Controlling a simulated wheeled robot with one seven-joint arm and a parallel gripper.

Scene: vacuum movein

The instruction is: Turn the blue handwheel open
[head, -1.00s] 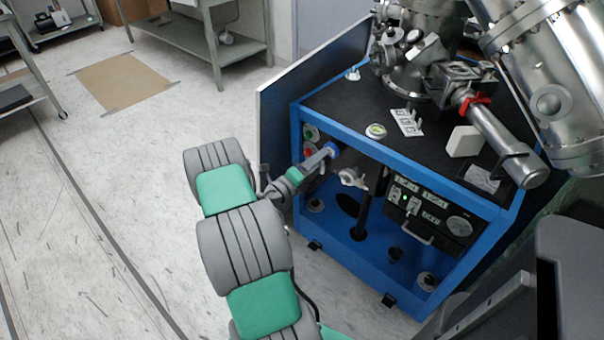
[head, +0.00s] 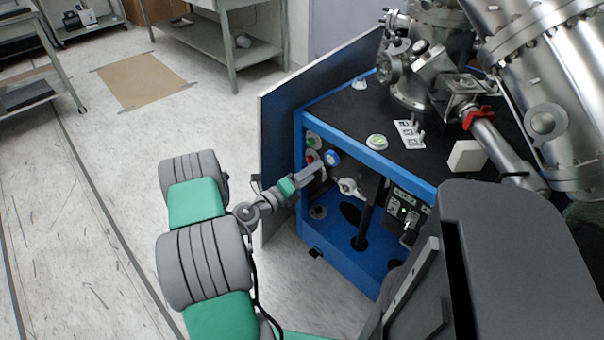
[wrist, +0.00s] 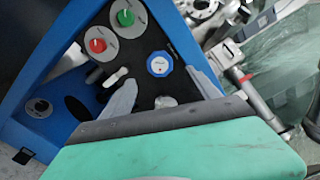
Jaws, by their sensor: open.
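The blue handwheel (head: 332,157) is on the front panel of the blue-framed cabinet, near its upper left corner. In the wrist view the blue handwheel (wrist: 160,64) has a blue rim and a pale face, and it shows whole. My gripper (head: 318,170) is just below and left of the wheel in the head view. In the wrist view my gripper (wrist: 160,78) is open, one finger on each side of the wheel's lower part. No grip on the wheel shows. The exact gap in depth between fingertips and wheel cannot be told.
Beside the wheel are a red knob (wrist: 97,46), a green knob (wrist: 125,18) and a white handle (wrist: 115,77). A silvery valve handle (head: 351,188) is to the right. The open cabinet door (head: 277,165) stands left of my gripper.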

